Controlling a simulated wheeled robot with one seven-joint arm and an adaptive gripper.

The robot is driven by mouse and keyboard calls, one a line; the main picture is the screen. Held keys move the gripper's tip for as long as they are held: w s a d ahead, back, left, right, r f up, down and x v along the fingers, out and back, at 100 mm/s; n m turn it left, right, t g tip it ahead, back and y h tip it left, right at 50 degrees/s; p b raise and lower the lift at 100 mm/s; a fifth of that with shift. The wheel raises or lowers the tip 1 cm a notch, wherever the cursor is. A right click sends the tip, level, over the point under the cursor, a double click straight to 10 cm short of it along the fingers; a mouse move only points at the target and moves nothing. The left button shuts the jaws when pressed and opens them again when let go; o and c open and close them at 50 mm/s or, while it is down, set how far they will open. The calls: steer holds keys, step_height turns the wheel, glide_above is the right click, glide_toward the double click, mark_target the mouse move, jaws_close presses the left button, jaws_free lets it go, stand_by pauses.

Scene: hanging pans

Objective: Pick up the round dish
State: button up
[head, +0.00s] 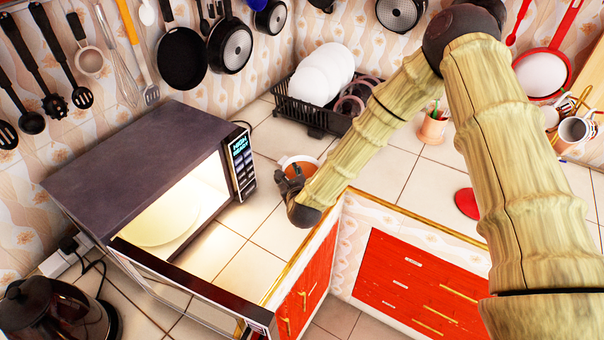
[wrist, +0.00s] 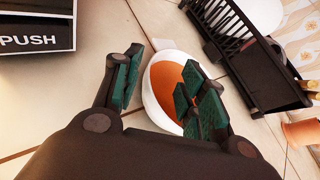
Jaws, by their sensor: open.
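The round dish (wrist: 159,87) is a bowl with a white outside and an orange inside. It sits on the tiled counter between the microwave and the dish rack. In the head view the dish (head: 301,161) is partly hidden behind my gripper (head: 290,182). In the wrist view my gripper (wrist: 158,88) is open, with green-padded fingers spread apart. The right finger overlaps the dish's inside in the picture, and the left finger is to the left of its rim. I cannot tell whether either finger touches it. The gripper holds nothing.
A microwave (head: 137,167) with a lit, open front stands left of the dish. A black dish rack (head: 310,114) with white plates (head: 327,68) stands behind it. A terracotta cup (head: 432,128) is to the right. The counter's front edge is close to my gripper.

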mark_target(284, 168)
steer(key=shift+w+a+p, duration=0.2)
steer(key=shift+w+p, duration=0.35)
steer(key=shift+p, duration=0.05)
steer(key=p+x, duration=0.2)
steer(key=shift+w+a+f, duration=0.1)
steer(key=shift+w+a, duration=0.1)
steer(key=shift+w, duration=0.15)
steer(key=shift+w+f, duration=0.4)
steer(key=shift+w, duration=0.2)
jaws_close()
